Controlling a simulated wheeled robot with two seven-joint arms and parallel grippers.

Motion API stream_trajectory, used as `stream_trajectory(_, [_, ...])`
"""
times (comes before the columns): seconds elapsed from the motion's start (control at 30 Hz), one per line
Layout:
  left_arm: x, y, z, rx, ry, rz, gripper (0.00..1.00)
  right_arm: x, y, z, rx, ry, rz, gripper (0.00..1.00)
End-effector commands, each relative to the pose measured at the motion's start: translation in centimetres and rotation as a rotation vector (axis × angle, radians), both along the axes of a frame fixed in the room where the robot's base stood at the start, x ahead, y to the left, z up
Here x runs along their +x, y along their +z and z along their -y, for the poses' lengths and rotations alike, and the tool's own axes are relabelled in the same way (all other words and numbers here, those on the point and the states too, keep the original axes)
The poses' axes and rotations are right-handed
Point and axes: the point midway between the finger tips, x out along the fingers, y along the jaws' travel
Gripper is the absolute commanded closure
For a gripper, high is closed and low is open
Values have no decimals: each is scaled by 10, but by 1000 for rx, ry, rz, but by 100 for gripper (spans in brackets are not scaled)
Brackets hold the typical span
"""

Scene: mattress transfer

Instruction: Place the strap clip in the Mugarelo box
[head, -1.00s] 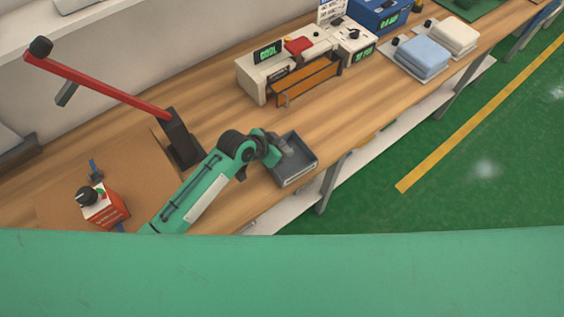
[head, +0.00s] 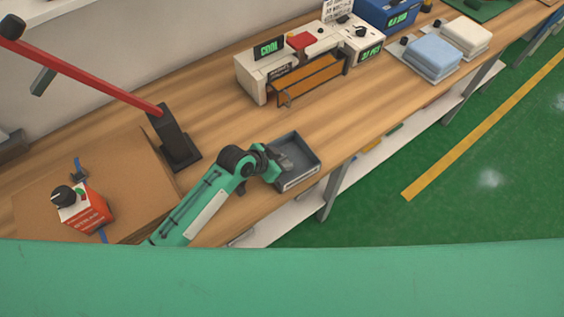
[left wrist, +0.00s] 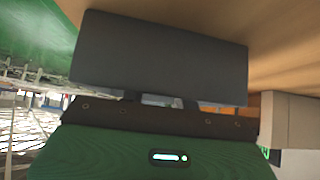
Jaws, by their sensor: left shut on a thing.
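My left gripper (head: 280,164) is at the near left side of a dark grey open tray (head: 312,149) on the bench. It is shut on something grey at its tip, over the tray. In the left wrist view a wide flat dark grey panel (left wrist: 165,55) fills the space before the jaws; I cannot tell whether it is the held thing or part of the tray. I cannot make out the strap clip for certain. A red and white box (head: 89,214) with a black knob-like top stands on brown cardboard at the left; no label reads as Mugarelo. My right gripper is not in view.
A black stand (head: 175,140) with a long red lever rises left of my arm. A white machine with an orange rack (head: 312,78) stands beyond the tray. Folded blue (head: 432,57) and cream cloths lie farther right. Bare wood (head: 225,115) lies between stand and tray.

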Motion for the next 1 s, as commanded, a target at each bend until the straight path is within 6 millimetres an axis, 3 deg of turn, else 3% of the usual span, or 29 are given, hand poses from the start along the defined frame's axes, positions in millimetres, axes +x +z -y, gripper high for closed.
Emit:
stream_trajectory(0.27, [0,-4,0,1,0,-1,91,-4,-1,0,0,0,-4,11])
stream_trajectory(0.3, [0,-3,0,0,0,0,62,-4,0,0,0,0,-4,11])
stream_trajectory(0.4, [0,-3,0,0,0,0,48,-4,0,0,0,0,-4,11])
stream_trajectory(0.73, [0,3,0,-1,0,1,48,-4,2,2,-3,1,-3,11])
stream_trajectory(1.0, [-15,25,-22,2,0,2,48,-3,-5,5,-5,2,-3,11])
